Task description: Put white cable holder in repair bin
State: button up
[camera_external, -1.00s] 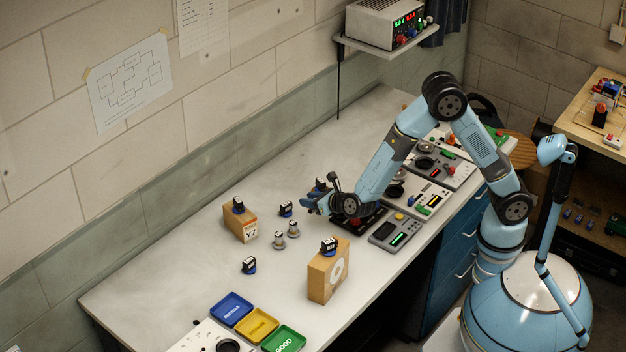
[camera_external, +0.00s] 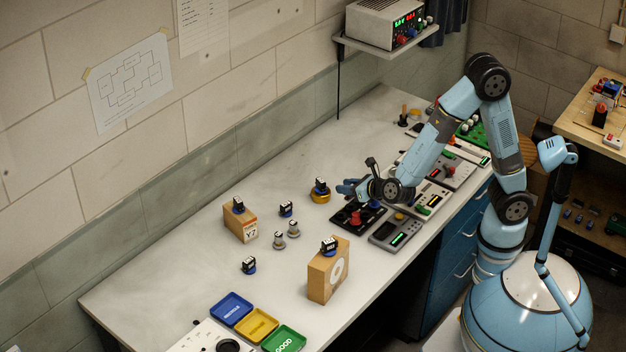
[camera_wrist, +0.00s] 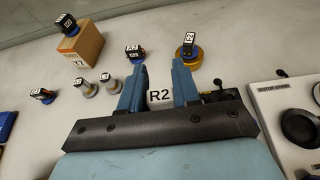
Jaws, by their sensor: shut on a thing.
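My gripper (camera_external: 346,188) is above the bench near the dark panel with a red knob. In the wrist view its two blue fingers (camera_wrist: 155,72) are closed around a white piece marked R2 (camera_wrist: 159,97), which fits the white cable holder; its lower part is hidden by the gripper. In the external view I cannot make the piece out clearly. Three trays stand at the bench's near left end: a blue tray (camera_external: 242,300), a yellow tray (camera_external: 268,318) and a green tray marked GOOD (camera_external: 296,335). The yellow tray's label is too small to read.
A servo sits on a yellow disc (camera_external: 320,197) beside my gripper. Cardboard boxes (camera_external: 247,233) (camera_external: 318,285) bearing servos, and several small servos and grey pieces, stand between my gripper and the trays. Instrument panels (camera_external: 390,238) line the front edge. The back of the bench is mostly clear.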

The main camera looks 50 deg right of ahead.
jog(key=shift+r, duration=0.1)
notch_tip(320, 180, up, 8)
jog(key=s+a+n+g+y, duration=0.1)
jog(key=s+a+n+y, duration=0.35)
jog(key=a, duration=0.85)
jog(key=s+a+n+g+y, duration=0.2)
jog(key=s+a, duration=0.5)
jog(key=a, duration=0.6)
jog(key=s+a+n+g+y, duration=0.1)
jog(key=s+a+n+y, duration=0.3)
jog(key=a, duration=0.9)
jog(key=m+h, duration=0.1)
jog(key=m, duration=0.1)
send_over(266, 328)
jog(key=shift+n, duration=0.25)
notch_tip(266, 328, down, 15)
jog(key=shift+s+d+r, duration=0.1)
jog(key=shift+f, duration=1.8)
